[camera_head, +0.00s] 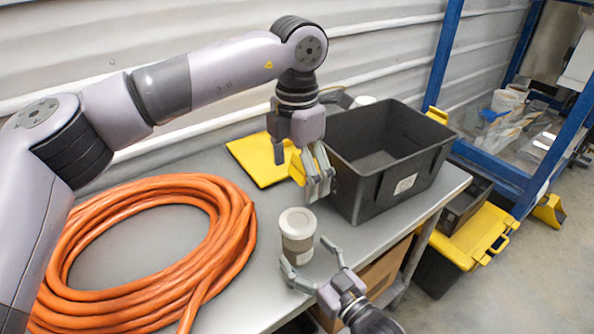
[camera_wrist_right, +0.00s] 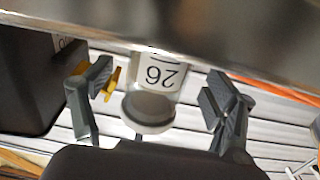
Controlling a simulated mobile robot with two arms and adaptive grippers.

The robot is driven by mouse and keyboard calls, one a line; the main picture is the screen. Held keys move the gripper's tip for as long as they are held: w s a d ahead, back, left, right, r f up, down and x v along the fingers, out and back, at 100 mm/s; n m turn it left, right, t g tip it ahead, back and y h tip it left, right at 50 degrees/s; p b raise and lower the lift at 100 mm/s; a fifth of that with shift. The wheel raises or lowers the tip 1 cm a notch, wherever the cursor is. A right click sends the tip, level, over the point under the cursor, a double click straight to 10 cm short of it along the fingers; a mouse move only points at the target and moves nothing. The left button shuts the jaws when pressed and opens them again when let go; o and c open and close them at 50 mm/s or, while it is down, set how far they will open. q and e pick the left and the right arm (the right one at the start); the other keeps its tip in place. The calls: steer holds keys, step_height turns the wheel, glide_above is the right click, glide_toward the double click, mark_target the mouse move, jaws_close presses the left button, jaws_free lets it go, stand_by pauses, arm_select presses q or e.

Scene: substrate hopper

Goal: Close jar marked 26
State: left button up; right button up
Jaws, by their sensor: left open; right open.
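A jar marked 26 (camera_head: 298,247) stands upright on the grey table, with a light grey lid (camera_head: 297,222) on top. Whether the lid is tight cannot be seen. My left gripper (camera_head: 319,188) is open and empty, pointing down above and behind the jar, beside the black bin.
A black bin (camera_head: 360,183) stands behind and right of the jar, close to my left gripper. A coil of orange hose (camera_head: 245,225) fills the table's left part. A yellow flat object (camera_head: 250,160) lies behind. The table's right edge is near the jar.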

steer(key=v, duration=0.8)
steer(key=shift+s+r, duration=0.1)
